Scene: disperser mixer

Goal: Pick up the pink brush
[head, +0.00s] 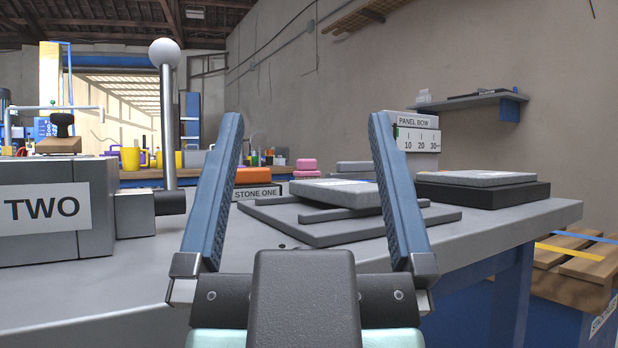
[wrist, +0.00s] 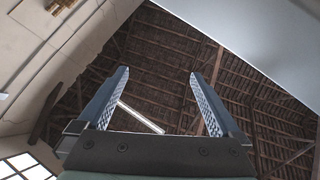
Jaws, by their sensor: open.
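A small pink block-like thing (head: 306,165) stands towards the back of the grey bench, seen between my fingers in the head view. It may be the pink brush, but it is too small to make out bristles or a handle. My gripper (head: 308,118) is open and empty, its two blue ridged fingers pointing up and well apart in the foreground. In the wrist view my gripper (wrist: 158,73) is also open, with only roof and walls behind it. The pink thing does not show there.
Grey flat plates (head: 345,192) lie stacked on the bench (head: 260,262), near an orange block (head: 253,175). A "TWO" block (head: 42,210) and a ball-topped lever (head: 168,120) stand left. A grey slab on a black base (head: 482,190) is right.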

